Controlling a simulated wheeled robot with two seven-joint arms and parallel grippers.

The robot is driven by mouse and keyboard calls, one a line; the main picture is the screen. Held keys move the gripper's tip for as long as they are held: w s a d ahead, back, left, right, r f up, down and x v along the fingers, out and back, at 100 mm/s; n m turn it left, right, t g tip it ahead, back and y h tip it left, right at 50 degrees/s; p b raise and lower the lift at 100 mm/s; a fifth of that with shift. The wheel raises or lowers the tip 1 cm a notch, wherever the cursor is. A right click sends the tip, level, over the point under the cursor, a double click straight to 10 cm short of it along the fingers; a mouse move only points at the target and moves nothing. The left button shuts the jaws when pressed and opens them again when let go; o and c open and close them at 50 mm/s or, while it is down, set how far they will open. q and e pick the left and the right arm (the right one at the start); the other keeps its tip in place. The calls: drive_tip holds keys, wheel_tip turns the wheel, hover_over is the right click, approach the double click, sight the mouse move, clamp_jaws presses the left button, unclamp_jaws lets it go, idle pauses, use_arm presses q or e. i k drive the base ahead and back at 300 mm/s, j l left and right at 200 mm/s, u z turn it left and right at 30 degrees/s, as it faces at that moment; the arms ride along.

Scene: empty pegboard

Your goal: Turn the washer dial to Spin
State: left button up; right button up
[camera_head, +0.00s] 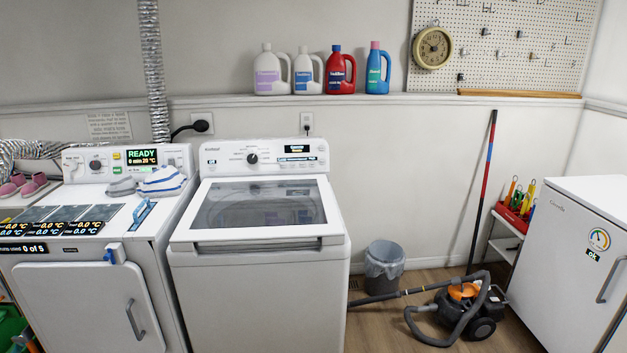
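The white top-loading washer (256,280) stands left of the middle, with its glass-windowed lid (262,205) shut. Its dial (252,158) is a small dark round knob on the raised back panel, with small printed labels around it. The labels and the dial's exact pointing are too small to read. A small dark display (299,149) with light text sits to the right of the dial. Neither of my grippers shows in this view, and nothing covers the dial.
Right of the washer are a grey bin (384,268), a vacuum cleaner (465,300) and a white fridge (575,265). Bottles (341,70) line the ledge above.

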sight(252, 158)
drive_tip(key=i+z, duration=0.1)
drive_tip(key=i, duration=0.9)
drive_tip(key=i+j, duration=0.2)
drive_tip(key=i, duration=0.85)
drive_tip(key=l+z, duration=0.05)
